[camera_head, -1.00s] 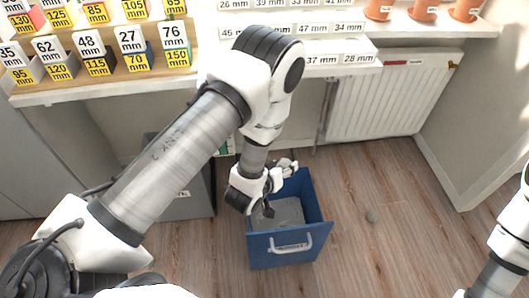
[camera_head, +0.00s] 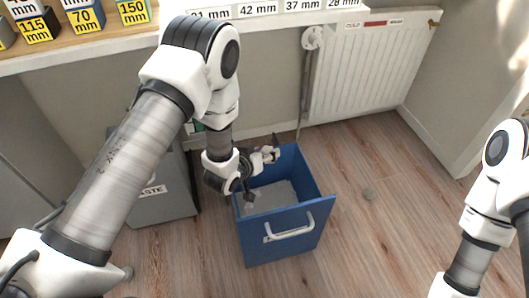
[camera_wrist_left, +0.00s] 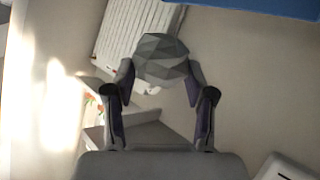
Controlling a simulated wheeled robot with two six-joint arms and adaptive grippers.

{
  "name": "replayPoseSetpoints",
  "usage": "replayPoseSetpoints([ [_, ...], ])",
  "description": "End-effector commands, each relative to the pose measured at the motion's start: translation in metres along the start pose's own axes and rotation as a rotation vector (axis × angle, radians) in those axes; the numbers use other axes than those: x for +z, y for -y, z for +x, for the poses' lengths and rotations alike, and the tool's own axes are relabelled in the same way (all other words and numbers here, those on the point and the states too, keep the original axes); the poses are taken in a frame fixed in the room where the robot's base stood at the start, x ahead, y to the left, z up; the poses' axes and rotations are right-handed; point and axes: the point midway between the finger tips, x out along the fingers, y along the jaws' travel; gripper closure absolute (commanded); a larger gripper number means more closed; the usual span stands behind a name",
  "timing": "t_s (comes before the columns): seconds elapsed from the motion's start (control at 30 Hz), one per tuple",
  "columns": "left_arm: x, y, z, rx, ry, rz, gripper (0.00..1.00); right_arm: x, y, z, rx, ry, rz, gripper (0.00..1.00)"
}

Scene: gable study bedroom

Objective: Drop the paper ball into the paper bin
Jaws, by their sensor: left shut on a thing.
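The paper ball (camera_wrist_left: 162,60) is grey and faceted. In the left wrist view it sits between the two fingers of my left gripper (camera_wrist_left: 160,88), which is shut on it. In the head view my left gripper (camera_head: 264,173) is over the left side of the blue bin (camera_head: 287,249), close to its rim. I cannot make out the ball clearly there. The blue bin is open at the top, has a white handle on its front and shows a grey inside. No label on it is readable. My right arm shows at the right edge; its gripper is out of view.
A grey bin (camera_head: 165,208) with a partly hidden label ending in "STE" stands left of the blue bin. A radiator (camera_head: 365,75) and a shelf with numbered boxes (camera_head: 85,19) are behind.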

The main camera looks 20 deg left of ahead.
Motion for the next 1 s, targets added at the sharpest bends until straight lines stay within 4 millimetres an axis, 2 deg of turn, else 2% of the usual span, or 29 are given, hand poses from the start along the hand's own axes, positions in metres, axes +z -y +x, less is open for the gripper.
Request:
replayPoseSetpoints([
  [0.17,-0.001,0.0,-0.001,0.0,0.0,0.0,0.64,0.0,0.0,-0.001,0.0,0.0,0.0,0.6],
  [0.2,-0.001,0.0,-0.001,0.0,0.0,0.0,0.31,0.0,0.0,-0.001,0.0,0.0,0.0,0.6],
  [0.23,-0.001,0.0,-0.001,0.0,0.0,0.0,0.21,0.0,0.0,-0.001,0.0,0.0,0.0,0.6],
  [0.27,-0.001,0.0,-0.001,0.0,0.0,0.0,0.16,0.0,0.0,-0.001,0.0,0.0,0.0,0.6],
  [0.57,-0.001,0.0,-0.001,0.0,0.0,0.0,0.16,0.0,0.0,-0.001,0.0,0.0,0.0,0.6],
  [0.67,-0.001,0.0,-0.008,-0.001,0.002,-0.001,0.16,0.0,0.0,-0.001,0.0,0.0,0.0,0.6],
  [0.77,-0.001,0.0,-0.026,-0.002,0.002,-0.002,0.16,0.0,0.0,-0.001,0.0,0.0,0.0,0.6],
  [1.0,-0.001,0.0,-0.087,-0.002,0.001,-0.003,0.16,0.0,0.0,-0.001,0.0,0.0,0.0,0.6],
])
